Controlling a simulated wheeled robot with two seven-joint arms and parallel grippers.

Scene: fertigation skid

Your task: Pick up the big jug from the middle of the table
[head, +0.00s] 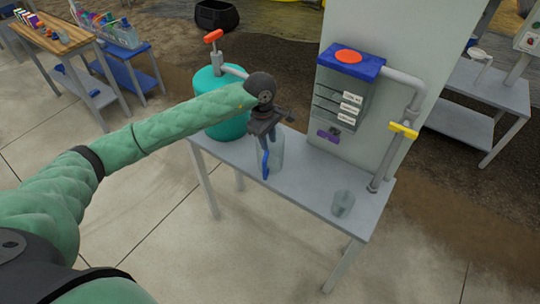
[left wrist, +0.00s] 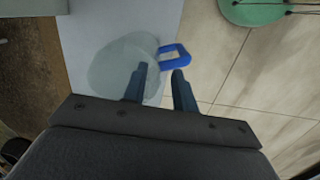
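The big jug is a clear, see-through vessel (head: 278,150) with a bright blue handle (head: 265,163), standing on the grey table (head: 300,190). In the left wrist view the jug (left wrist: 112,62) is seen from above, with its blue handle (left wrist: 184,56) pointing right. My left gripper (head: 264,128) is over the jug, pointing down, and hides part of it in the head view. In the left wrist view its fingers (left wrist: 160,72) are apart, with the tips close to the handle; contact cannot be told. My right gripper is not in view.
A small clear cup (head: 342,203) stands near the table's right front. A teal tank (head: 222,118) with a red-handled valve stands behind left. A blue-topped dosing box (head: 342,95) and a grey pipe (head: 393,150) with yellow valve are behind right. The floor in front is clear.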

